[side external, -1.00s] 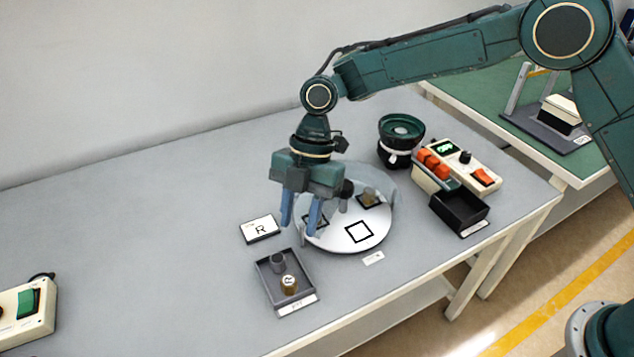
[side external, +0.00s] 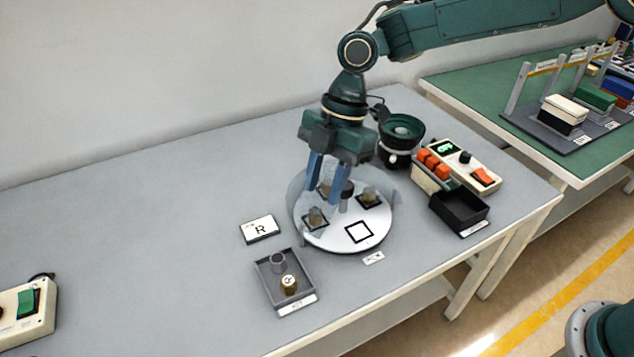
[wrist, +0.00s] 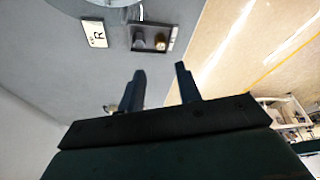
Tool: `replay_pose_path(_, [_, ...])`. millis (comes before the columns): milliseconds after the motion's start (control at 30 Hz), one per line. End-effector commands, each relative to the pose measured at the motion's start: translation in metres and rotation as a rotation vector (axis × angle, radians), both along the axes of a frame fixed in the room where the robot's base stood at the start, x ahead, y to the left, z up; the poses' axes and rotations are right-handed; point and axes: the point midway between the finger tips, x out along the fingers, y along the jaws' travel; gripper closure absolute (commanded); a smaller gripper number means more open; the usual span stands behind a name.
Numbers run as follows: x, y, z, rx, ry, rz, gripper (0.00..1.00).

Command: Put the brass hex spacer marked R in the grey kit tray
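The grey kit tray (side external: 262,290) sits on the bench in front of the turntable; it also shows in the wrist view (wrist: 134,46). In it stand a brass spacer (side external: 289,285) with a dark mark on top, too small to read surely, and a grey cylinder (side external: 278,262). Both are upright and apart. My gripper (side external: 325,190) is open and empty above the back left of the white turntable (side external: 340,238). In the wrist view its fingers (wrist: 160,85) are spread with nothing between them. Dull spacers (side external: 315,217) stand on the turntable's marked squares, partly behind a clear guard.
A card marked R (side external: 260,229) lies left of the turntable. A dark green bowl (side external: 402,135), a control box with orange buttons (side external: 458,165) and a black bin (side external: 459,211) stand to the right. The bench's left middle is clear.

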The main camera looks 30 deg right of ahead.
Motion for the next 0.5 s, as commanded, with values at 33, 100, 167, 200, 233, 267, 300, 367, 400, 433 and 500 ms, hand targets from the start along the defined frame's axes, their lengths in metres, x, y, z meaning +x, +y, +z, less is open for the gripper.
replay_pose_path(33, [-0.002,-0.011,0.014,-0.006,-0.009,-0.059,0.66])
replay_pose_path(100, [-0.006,-0.025,0.029,-0.016,-0.015,-0.141,0.66])
replay_pose_path(167, [-0.011,-0.037,0.042,-0.022,-0.021,-0.212,0.66])
replay_pose_path(200, [-0.014,-0.045,0.05,-0.027,-0.023,-0.26,0.66])
replay_pose_path(233, [-0.017,-0.051,0.055,-0.03,-0.026,-0.294,0.66])
replay_pose_path(267, [-0.019,-0.057,0.061,-0.033,-0.028,-0.332,0.66])
replay_pose_path(300, [-0.023,-0.065,0.068,-0.035,-0.032,-0.379,0.66])
replay_pose_path(367, [-0.03,-0.077,0.078,-0.039,-0.037,-0.45,0.66])
replay_pose_path(400, [-0.035,-0.085,0.084,-0.04,-0.04,-0.498,0.66])
replay_pose_path(433, [-0.038,-0.091,0.089,-0.041,-0.043,-0.534,0.66])
replay_pose_path(500, [-0.048,-0.105,0.099,-0.043,-0.047,-0.617,0.66])
